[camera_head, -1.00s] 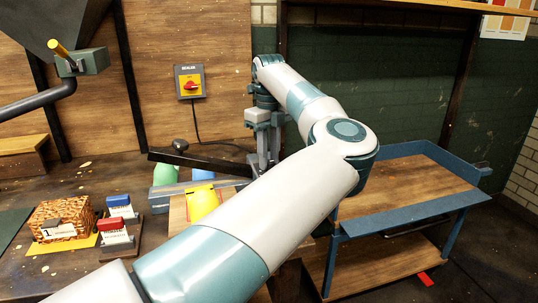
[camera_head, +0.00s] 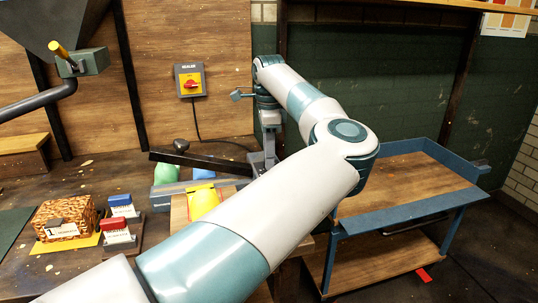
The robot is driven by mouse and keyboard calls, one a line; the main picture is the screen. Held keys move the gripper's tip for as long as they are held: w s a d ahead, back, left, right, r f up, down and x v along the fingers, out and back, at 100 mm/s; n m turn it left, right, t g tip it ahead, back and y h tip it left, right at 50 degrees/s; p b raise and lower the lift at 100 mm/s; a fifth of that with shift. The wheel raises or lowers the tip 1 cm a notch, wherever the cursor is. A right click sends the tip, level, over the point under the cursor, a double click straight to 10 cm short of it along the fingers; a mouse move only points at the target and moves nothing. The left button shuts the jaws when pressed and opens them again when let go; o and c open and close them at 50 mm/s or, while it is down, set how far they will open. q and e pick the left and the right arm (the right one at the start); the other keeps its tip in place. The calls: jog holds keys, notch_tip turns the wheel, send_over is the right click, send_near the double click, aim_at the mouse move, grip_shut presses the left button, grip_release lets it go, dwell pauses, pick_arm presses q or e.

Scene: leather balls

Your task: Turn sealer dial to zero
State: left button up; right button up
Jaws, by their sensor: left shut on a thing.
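The sealer dial (camera_head: 191,86) is a red knob on a yellow plate, in a grey box labelled SEALER on the wooden wall. Its marks are too small to read. My left arm crosses the view from the bottom left, and my left gripper (camera_head: 264,156) hangs downward, below and right of the dial and apart from it in the picture. Its fingers are close together by the right end of a dark bar (camera_head: 200,163) on the bench. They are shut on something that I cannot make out. My right gripper is not in view.
A green ball (camera_head: 166,173), a blue one (camera_head: 203,172) and a yellow item (camera_head: 204,201) sit near the bar. A wicker box (camera_head: 66,219) and blue and red tagged blocks stand at left. A blue-framed cart (camera_head: 410,195) at right has a clear top.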

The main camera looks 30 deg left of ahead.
pick_arm(q)
jog(key=n, duration=0.3)
jog(key=shift+r, duration=0.1)
jog(key=shift+n+p, duration=0.3)
jog(key=shift+n, duration=1.5)
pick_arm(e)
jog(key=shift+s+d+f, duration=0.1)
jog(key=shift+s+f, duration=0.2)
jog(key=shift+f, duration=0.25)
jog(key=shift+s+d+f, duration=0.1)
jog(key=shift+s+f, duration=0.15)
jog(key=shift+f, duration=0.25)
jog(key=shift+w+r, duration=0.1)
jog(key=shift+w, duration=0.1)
pick_arm(q)
jog(key=o, duration=1)
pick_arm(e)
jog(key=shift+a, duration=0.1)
pick_arm(q)
jog(key=shift+o, duration=0.2)
notch_tip(320, 180, up, 17)
jog(key=shift+r, duration=0.15)
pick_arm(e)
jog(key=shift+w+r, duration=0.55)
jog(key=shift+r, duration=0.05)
